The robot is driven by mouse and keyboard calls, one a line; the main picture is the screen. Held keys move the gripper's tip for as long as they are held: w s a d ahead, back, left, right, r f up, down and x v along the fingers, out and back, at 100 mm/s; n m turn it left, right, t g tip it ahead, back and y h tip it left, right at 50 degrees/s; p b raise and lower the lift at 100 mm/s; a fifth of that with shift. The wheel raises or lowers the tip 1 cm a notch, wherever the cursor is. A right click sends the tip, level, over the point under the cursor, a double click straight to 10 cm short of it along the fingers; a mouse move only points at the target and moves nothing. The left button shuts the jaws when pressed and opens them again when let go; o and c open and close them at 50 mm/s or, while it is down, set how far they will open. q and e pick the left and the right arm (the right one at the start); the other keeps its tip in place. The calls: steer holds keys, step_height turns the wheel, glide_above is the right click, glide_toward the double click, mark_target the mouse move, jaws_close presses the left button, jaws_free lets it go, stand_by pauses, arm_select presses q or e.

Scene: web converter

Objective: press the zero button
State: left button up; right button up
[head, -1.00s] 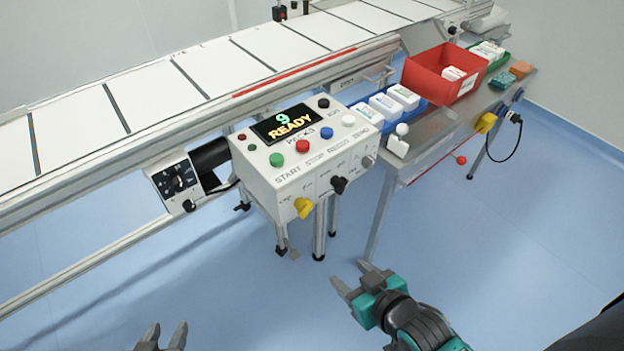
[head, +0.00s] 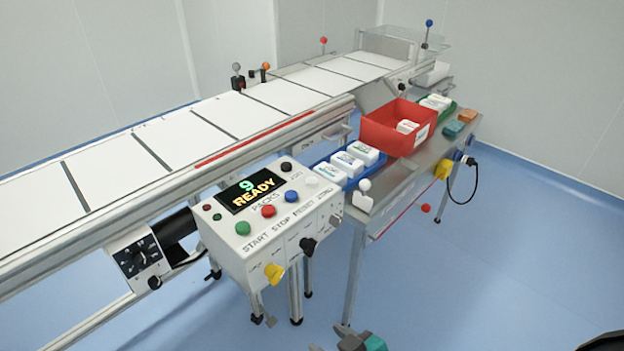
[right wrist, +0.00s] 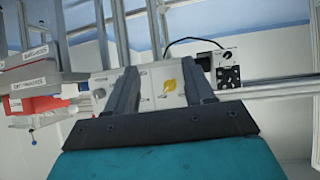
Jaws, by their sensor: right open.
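The cream control box (head: 262,262) stands beside the conveyor. On its top are a green START button (head: 243,228), a red STOP button (head: 268,211), a blue button (head: 291,197) and a white button (head: 312,182) at the right end, the zero button by its place in the row. The display (head: 250,190) reads 9 READY. My right gripper (head: 358,341) is at the bottom edge, low and apart from the box. In the right wrist view its fingers (right wrist: 160,70) are open and empty, with the box (right wrist: 160,85) seen beyond them. My left gripper is out of view.
The conveyor (head: 150,165) runs behind the box. To its right, a steel table (head: 405,185) holds a blue tray (head: 322,168) of white packs and a red bin (head: 385,137). Floor in front is clear.

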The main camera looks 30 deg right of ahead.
jaws_close()
stand_by(1.4)
